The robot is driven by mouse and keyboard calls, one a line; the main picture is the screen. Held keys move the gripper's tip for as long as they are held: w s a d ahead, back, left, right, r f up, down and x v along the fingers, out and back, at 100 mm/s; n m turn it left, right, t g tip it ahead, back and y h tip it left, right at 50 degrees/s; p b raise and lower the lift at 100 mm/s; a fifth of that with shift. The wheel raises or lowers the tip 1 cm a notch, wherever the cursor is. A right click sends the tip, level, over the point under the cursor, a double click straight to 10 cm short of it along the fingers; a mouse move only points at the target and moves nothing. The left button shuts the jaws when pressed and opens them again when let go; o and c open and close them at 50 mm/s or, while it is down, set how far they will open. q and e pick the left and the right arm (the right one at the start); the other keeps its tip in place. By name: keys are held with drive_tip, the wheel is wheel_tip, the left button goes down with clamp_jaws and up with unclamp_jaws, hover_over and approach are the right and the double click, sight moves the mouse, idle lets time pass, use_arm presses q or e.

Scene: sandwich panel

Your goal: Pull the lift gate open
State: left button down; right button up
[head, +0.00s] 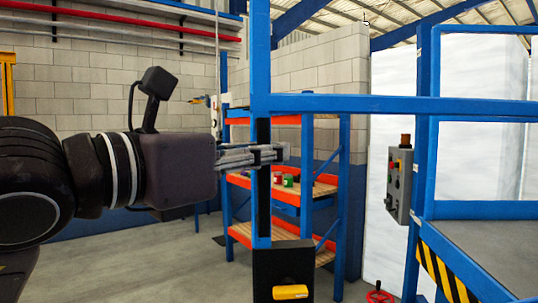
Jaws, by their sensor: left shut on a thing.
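The lift gate shows as blue framing: an upright post (260,60) at the middle left and a long top rail (370,104) running right to another blue upright. A black vertical bar (264,205) runs along the near post. My left gripper (268,154) comes in from the left at mid-height and is shut on this black bar. The fingers partly cover the bar there, so the exact contact is hidden. A black box with a yellow part (290,292) sits at the foot of the post. My right gripper is not in view.
A grey control box (398,185) with buttons hangs by the right upright. A grey platform (490,248) with a yellow-black striped edge is at the right. An orange and blue shelf (325,187) with small items stands behind. Open floor lies at lower left.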

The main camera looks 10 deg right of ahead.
use_arm(q)
drive_tip(key=shift+w+a, duration=0.2)
drive_tip(key=shift+w, duration=0.05)
drive_tip(key=c, duration=2.2)
unclamp_jaws()
drive_tip(key=shift+c, duration=0.2)
drive_tip(key=shift+o, duration=1.4)
drive_tip(key=shift+a, duration=0.35)
drive_tip(key=shift+s, duration=0.1)
drive_tip(key=v, duration=1.2)
